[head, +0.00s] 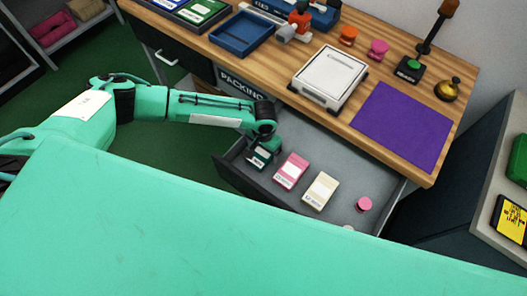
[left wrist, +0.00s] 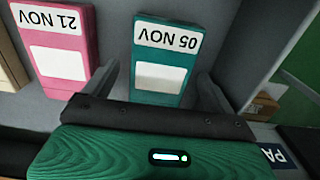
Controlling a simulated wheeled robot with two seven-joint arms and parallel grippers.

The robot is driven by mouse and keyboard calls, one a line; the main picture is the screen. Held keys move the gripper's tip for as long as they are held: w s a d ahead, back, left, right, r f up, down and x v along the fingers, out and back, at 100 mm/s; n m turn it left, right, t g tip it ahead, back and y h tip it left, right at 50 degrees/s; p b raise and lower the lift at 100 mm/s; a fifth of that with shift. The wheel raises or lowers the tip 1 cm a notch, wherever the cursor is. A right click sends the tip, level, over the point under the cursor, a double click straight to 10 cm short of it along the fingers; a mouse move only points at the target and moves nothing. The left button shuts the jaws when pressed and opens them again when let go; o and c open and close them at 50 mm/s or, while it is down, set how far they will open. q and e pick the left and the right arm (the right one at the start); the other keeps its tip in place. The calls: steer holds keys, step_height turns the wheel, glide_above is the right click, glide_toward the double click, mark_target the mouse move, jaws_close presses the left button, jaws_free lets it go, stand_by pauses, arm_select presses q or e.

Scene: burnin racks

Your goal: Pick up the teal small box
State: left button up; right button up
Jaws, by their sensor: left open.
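The teal small box (left wrist: 168,58) lies flat in the open drawer, with a white label reading "05 NOV" in the left wrist view. In the head view the teal box (head: 261,157) shows partly, under my left gripper (head: 263,148). My left gripper (left wrist: 160,88) is open, with one finger on each side of the box's near end. Whether the fingers touch it, I cannot tell. A pink box (head: 291,171), labelled "21 NOV" in the left wrist view (left wrist: 58,45), lies beside it. My right gripper is not in view.
The drawer (head: 335,201) also holds a cream box (head: 321,190) and a pink round piece (head: 364,204). The wooden desk (head: 270,70) is above, with a white device (head: 329,76), a blue tray (head: 242,34) and a purple mat (head: 402,126). The drawer wall stands close to the gripper.

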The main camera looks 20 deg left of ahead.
arm_select(q)
steer(key=shift+f, duration=0.5)
steer(key=shift+c, duration=0.2)
steer(key=c, duration=1.1)
steer(key=shift+r, duration=0.2)
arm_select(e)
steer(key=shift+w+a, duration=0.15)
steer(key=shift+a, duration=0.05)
